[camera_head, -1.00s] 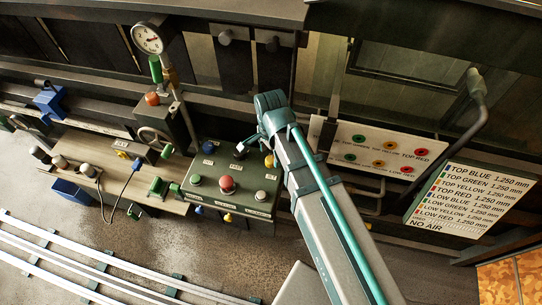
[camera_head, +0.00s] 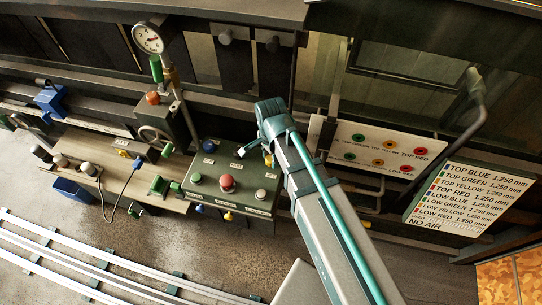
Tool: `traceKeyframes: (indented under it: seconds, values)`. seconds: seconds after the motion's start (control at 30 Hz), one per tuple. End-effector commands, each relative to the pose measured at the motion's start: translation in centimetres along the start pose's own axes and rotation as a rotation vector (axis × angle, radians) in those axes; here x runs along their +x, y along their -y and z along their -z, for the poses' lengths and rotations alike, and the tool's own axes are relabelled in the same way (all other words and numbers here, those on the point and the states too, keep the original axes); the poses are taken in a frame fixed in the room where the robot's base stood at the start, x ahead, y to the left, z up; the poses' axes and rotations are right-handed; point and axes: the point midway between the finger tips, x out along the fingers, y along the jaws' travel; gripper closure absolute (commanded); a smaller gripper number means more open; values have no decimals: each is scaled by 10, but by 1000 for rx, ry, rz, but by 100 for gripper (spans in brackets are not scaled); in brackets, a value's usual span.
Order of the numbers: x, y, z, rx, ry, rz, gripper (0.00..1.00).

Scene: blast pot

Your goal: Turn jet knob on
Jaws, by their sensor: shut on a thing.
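The dark green control panel (camera_head: 251,187) stands in the middle. My gripper (camera_head: 248,148) is at the panel's back right, at the end of my arm that comes up from the lower right. Its jaws are small and partly hidden by the wrist. They are shut on a small knob there, which I take to be the jet knob; it is mostly hidden. A yellow knob (camera_head: 268,160) sits just right of the jaws.
A pressure gauge (camera_head: 148,38) stands on a pipe at back left. A white board (camera_head: 375,148) with coloured knobs is right of my arm, with a label sign (camera_head: 470,200) beyond. A wooden bench (camera_head: 110,165) with clamps and a cable lies left. Rails cross the floor at lower left.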

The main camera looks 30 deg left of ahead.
Motion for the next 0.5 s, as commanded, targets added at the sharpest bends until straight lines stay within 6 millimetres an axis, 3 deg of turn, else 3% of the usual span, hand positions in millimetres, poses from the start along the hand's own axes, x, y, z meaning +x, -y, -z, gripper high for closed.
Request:
traceKeyframes:
  seconds: [0.23,0.5]
  values:
    - [0,0,0,55,0,-1,96]
    - [0,0,0,303,0,-1,96]
